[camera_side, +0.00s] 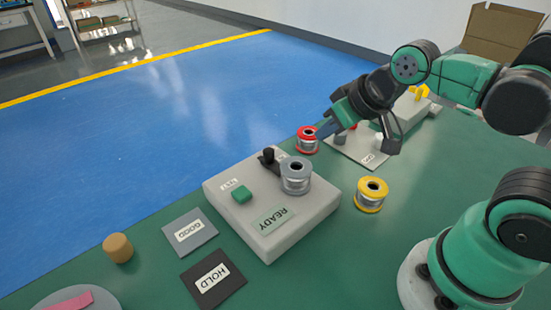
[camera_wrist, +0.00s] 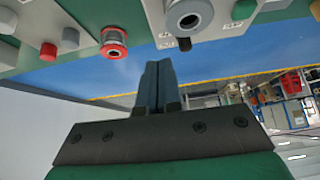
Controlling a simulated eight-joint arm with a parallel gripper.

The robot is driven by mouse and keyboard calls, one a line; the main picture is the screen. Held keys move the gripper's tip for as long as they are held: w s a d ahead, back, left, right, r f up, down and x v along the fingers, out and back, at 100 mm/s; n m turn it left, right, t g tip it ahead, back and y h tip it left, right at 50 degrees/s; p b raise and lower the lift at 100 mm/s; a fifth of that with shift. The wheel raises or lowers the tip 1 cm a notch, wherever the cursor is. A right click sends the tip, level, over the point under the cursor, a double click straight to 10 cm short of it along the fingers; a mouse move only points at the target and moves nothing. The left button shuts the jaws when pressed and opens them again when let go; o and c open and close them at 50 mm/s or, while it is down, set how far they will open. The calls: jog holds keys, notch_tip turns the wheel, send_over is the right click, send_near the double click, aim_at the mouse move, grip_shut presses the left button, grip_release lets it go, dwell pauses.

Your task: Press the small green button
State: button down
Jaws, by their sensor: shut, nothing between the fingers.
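My gripper (camera_side: 322,131) is shut and empty, above the table near the red spool and that panel. Its closed fingers show in the wrist view (camera_wrist: 158,72), apart from both buttons.
A grey spool (camera_side: 295,176) and a black knob (camera_side: 268,157) stand on the box (camera_side: 312,212). A red spool (camera_side: 307,140) and a yellow spool (camera_side: 371,195) stand nearby. GOOD (camera_side: 190,233) and HOLD (camera_side: 213,280) mats lie left, beside a tan cylinder (camera_side: 118,247).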

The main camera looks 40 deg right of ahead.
jog(key=w+a+r+m+g, duration=0.3)
jog(key=w+a+r+m, duration=0.15)
jog(key=m, duration=0.25)
jog(key=r+m+g, duration=0.2)
jog(key=m+g, duration=0.2)
jog(key=m, duration=0.7)
send_over(241, 192)
jog(key=shift+f, duration=0.2)
notch_tip(241, 192, down, 14)
jog(key=shift+f, duration=0.1)
